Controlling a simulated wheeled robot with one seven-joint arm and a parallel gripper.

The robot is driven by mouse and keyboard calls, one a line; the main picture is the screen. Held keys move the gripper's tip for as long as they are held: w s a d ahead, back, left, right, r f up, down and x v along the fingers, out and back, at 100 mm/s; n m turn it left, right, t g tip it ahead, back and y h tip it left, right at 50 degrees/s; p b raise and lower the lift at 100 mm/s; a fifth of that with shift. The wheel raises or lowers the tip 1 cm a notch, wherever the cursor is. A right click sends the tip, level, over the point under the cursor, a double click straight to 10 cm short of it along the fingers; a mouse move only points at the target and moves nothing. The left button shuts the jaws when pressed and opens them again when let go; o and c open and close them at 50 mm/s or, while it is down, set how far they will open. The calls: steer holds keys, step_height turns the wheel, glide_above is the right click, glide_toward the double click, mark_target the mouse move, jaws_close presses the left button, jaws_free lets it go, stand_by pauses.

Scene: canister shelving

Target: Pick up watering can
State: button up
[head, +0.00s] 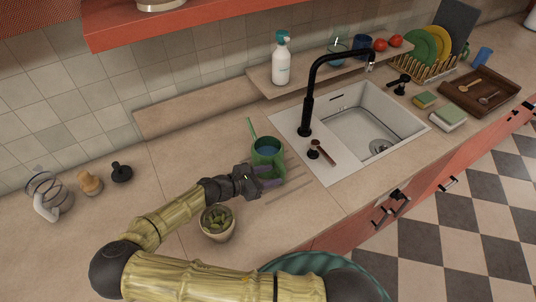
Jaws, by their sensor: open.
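The green watering can (266,147) stands upright on the counter, left of the sink. Its thin spout points up and to the left, and its top opening looks bluish inside. My gripper (270,179) is at the can's near side, low by its handle. The jaws are open. The handle is partly hidden by the gripper, and I cannot tell whether the fingers touch it.
A potted succulent (218,222) stands close below my forearm. The sink (362,129) with a black faucet (308,100) is to the right. A spray bottle (281,62) stands on the raised ledge behind. Stampers (121,173) and a glass jar (46,190) are at the left.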

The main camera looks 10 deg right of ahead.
mark_target(283, 173)
stand_by(0.3)
steer(key=p+x, duration=0.2)
steer(key=x, duration=0.1)
steer(key=p+x, duration=0.1)
steer(key=shift+s+d, duration=0.2)
steer(key=shift+d, duration=0.15)
steer(key=shift+w+d+f, duration=0.15)
steer(key=shift+d+f, duration=0.15)
jaws_close()
